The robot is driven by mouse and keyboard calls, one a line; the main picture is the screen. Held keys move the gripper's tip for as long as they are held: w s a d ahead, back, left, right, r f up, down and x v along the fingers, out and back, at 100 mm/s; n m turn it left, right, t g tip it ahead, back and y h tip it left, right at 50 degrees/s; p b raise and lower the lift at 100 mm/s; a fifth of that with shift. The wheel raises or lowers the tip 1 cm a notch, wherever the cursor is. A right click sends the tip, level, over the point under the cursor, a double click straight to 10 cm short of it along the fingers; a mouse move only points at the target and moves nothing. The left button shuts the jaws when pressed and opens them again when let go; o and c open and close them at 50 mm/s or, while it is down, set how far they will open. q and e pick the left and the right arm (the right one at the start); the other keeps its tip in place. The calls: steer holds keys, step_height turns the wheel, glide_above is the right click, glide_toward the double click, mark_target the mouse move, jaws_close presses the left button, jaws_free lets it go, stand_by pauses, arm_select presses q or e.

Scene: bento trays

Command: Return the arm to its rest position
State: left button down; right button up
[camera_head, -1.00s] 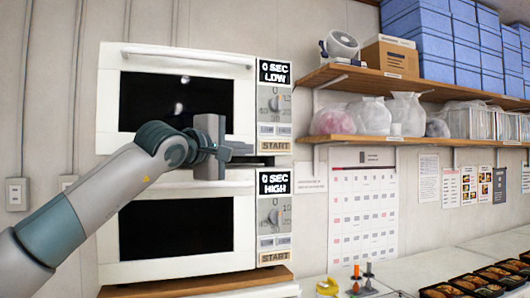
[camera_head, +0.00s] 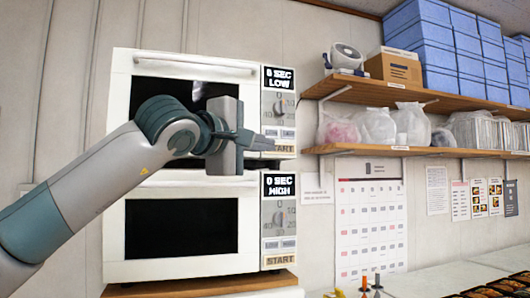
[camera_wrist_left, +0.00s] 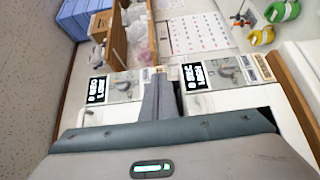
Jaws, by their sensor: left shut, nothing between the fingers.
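My left arm comes in from the left in the head view. Its gripper (camera_head: 262,143) is shut and empty, pointing right in front of the two stacked microwaves. It overlaps the lower right of the upper microwave (camera_head: 190,66), near its START button; I cannot tell if it touches. The lower microwave (camera_head: 185,262) stands below it. Both doors look closed. The left wrist view shows the shut gripper fingers (camera_wrist_left: 160,88) between the LOW and HIGH display panels. My right gripper is not in view.
A wooden shelf (camera_head: 430,96) with blue boxes (camera_head: 435,45) and a lower shelf (camera_head: 420,152) with plastic bags are on the right wall. A calendar (camera_head: 368,220) hangs below. A counter (camera_head: 440,278) with food trays (camera_head: 500,288) is at lower right. Yellow and green tape dispensers show in the wrist view (camera_wrist_left: 262,36).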

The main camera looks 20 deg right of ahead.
arm_select(q)
steer(key=shift+s, duration=0.55)
